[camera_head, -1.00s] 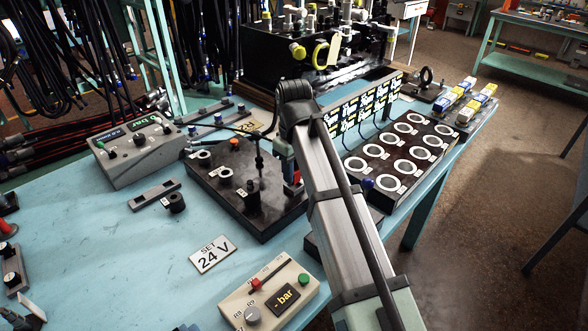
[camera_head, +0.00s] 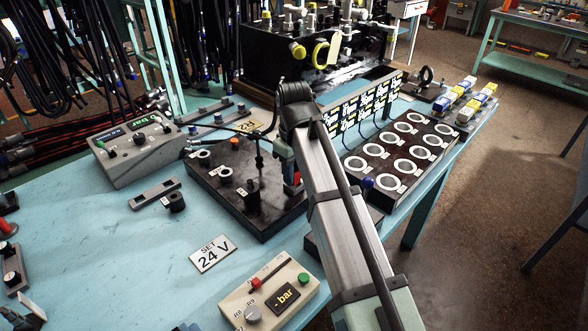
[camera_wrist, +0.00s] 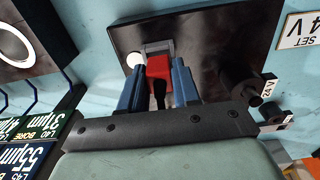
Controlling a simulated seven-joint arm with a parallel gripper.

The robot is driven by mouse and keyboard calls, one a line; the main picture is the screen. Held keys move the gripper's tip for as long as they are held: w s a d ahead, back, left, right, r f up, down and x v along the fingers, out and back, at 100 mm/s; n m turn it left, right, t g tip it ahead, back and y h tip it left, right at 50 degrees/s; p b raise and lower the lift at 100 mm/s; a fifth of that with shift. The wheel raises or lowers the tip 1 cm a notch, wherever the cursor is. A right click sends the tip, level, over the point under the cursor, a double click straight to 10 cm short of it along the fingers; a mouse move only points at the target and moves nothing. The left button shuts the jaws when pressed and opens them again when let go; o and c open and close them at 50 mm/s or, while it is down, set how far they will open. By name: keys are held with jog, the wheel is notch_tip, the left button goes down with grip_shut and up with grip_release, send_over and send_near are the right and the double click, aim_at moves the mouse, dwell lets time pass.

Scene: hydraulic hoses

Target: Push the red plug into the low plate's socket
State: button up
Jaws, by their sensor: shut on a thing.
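The red plug (camera_wrist: 158,67) is between the blue fingers of my gripper (camera_wrist: 158,84) in the wrist view. The fingers are shut on it. Its far end meets a grey, bracket-like socket piece (camera_wrist: 158,46) on the dark low plate (camera_wrist: 215,45); how deep it sits cannot be told. A pale round disc lies just left of the plug. In the head view the plug shows as a small red patch (camera_head: 297,178) at the right edge of the low plate (camera_head: 262,222), and my arm hides much of that side.
Black posts (camera_head: 177,203) and labelled round fittings stand on and beside the plate.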

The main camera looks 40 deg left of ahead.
aim_at(295, 165)
jog(key=shift+f, duration=0.75)
jog(key=o, duration=1.1)
jog(key=shift+r, duration=0.15)
notch_tip(295, 165, up, 12)
jog(key=shift+f, duration=0.15)
jog(key=shift+w, duration=0.1)
